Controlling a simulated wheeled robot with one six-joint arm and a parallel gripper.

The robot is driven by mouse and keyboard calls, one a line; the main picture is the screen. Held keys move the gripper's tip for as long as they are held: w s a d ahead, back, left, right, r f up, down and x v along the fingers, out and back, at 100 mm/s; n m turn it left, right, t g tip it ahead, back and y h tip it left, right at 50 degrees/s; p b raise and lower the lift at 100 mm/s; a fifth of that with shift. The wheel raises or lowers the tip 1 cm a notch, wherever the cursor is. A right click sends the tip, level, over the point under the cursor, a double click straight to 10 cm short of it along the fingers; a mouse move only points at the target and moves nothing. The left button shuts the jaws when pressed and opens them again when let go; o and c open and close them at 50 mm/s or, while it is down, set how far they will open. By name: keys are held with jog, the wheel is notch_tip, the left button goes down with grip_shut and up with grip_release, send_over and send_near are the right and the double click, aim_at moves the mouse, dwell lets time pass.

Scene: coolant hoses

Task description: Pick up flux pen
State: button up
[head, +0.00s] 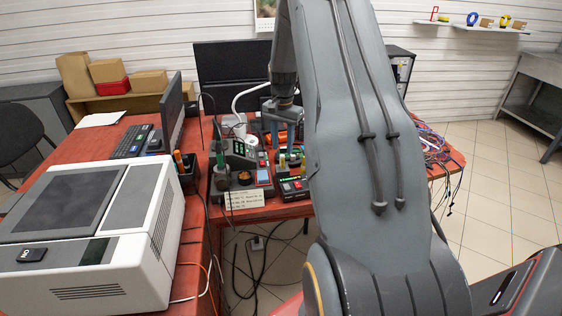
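My arm fills the middle of the head view and hides much of the table behind it. My gripper (282,112) points down above the back of the red workbench, left of my big arm link. Its fingers are small and partly hidden, so I cannot tell whether they are open. Small upright pen-like items with yellow and green parts (282,161) stand on the bench below the gripper. I cannot tell which of them, if any, is the flux pen. A dark holder (188,178) with orange-topped tools stands further left.
A soldering station (241,165) with a paper label (243,199) sits at the bench's front edge. A large white machine (95,235) stands at front left. Monitors (235,62) stand behind. Loose wires (437,150) hang off the right side. Open floor lies right.

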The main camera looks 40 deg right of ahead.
aim_at(282, 158)
jog(key=shift+s+f+p, duration=0.1)
jog(key=shift+f+p, duration=0.2)
jog(key=shift+f, duration=0.5)
jog(key=shift+a+f+p, duration=0.1)
jog(key=shift+f+p, duration=1)
jog(key=shift+f, duration=1.3)
grip_shut()
